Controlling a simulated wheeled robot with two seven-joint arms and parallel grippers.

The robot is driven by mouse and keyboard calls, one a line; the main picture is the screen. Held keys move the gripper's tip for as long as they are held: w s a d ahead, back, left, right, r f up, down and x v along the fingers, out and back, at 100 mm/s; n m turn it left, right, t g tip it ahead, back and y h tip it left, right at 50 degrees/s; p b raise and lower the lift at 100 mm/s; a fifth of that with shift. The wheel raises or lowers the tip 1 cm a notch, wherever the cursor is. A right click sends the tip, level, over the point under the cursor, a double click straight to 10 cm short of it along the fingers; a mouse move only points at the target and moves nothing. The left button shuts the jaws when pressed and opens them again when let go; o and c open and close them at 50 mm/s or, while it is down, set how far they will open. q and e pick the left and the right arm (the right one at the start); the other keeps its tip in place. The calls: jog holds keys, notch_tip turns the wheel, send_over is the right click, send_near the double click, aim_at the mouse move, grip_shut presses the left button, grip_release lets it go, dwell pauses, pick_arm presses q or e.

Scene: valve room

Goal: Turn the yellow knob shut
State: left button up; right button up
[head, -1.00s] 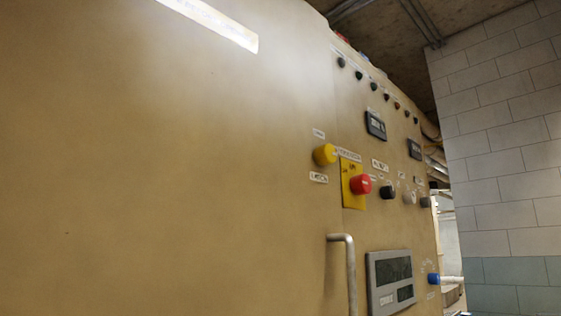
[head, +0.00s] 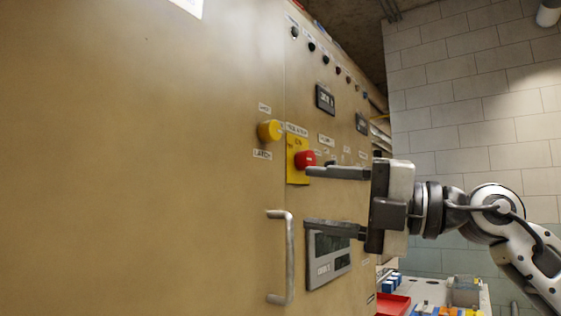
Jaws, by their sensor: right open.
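The yellow knob (head: 268,130) sticks out from the tan cabinet front, with small white labels above and below it. My right gripper (head: 308,198) comes in from the right with its two dark fingers spread wide apart, one above the other, pointing left at the cabinet. It is empty. Its upper fingertip lies beside the red button in the picture, to the right of and below the yellow knob, apart from the knob. Whether a fingertip touches the cabinet I cannot tell. My left gripper is out of view.
A red button (head: 305,159) on a yellow plate (head: 292,172) sits right of the knob. A metal handle (head: 289,258) stands out below. A grey display panel (head: 328,262) is partly behind the lower finger. A red tray (head: 393,304) and other items are at bottom right.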

jog(key=s+d+r+m+t+h, duration=0.15)
jog(key=d+r+t+h, duration=0.35)
jog(key=r, duration=0.7)
jog(key=p, duration=0.6)
send_near(276, 130)
jog(key=shift+y, duration=0.3)
jog(key=x, duration=0.8)
jog(key=shift+w, duration=0.15)
jog(key=shift+w+a+f+p, duration=0.2)
jog(key=shift+w+a+p, duration=0.1)
jog(key=shift+a+p, duration=0.05)
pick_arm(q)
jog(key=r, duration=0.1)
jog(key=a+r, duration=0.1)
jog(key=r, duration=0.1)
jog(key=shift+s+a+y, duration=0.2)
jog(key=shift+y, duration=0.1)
pick_arm(e)
jog(key=c, duration=0.9)
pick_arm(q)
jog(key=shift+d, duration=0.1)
pick_arm(e)
jog(key=shift+c, duration=0.4)
